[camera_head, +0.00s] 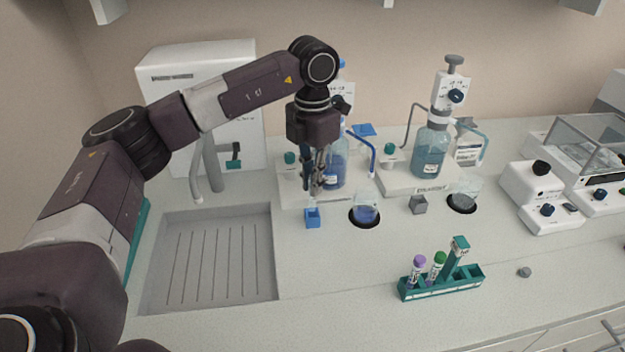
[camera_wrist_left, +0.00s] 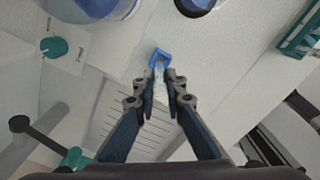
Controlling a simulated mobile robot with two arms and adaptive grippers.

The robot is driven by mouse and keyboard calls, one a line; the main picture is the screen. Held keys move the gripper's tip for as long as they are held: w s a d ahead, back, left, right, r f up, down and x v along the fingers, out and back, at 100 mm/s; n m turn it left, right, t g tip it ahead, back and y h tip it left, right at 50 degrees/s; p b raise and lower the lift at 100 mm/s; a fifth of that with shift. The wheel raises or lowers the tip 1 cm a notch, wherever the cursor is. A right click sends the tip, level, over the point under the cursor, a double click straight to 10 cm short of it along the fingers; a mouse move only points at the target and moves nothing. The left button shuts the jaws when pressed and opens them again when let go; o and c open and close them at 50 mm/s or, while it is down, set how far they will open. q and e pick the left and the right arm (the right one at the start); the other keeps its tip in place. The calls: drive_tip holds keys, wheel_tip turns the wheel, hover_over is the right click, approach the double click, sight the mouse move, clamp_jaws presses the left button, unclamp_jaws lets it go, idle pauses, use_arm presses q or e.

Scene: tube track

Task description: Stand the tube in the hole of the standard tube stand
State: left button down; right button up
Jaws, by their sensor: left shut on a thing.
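My left gripper (camera_head: 315,182) points down over the counter, above and slightly behind a small blue block-shaped stand (camera_head: 313,219). It is shut on a clear, pale tube (camera_wrist_left: 161,92), which shows faintly between the fingers in the left wrist view. In that view the blue stand (camera_wrist_left: 160,56) lies just past the fingertips. The tube's lower end is hard to make out, and I cannot tell whether it touches the stand. A small grey block (camera_head: 418,205) stands further right. I cannot tell which block is the standard stand. My right gripper is not in view.
Bottle dispensers (camera_head: 432,150) stand at the back, one partly behind my left gripper. Flasks (camera_head: 366,212) sit in dark round recesses. A teal rack (camera_head: 440,289) with capped tubes stands front right. A sink (camera_head: 210,260) is at left. The counter before the blue stand is clear.

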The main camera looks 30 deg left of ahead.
sight(312, 209)
use_arm(q)
drive_tip(key=shift+f, duration=0.25)
idle(0.4)
drive_tip(key=shift+f, duration=0.25)
drive_tip(key=shift+f+b, duration=0.4)
drive_tip(key=shift+b, duration=0.1)
drive_tip(key=shift+f, duration=0.2)
idle(0.3)
drive_tip(key=shift+f+b, duration=0.3)
drive_tip(key=shift+f, duration=0.45)
idle(0.5)
drive_tip(key=shift+f+b, duration=0.2)
drive_tip(key=shift+b, duration=0.15)
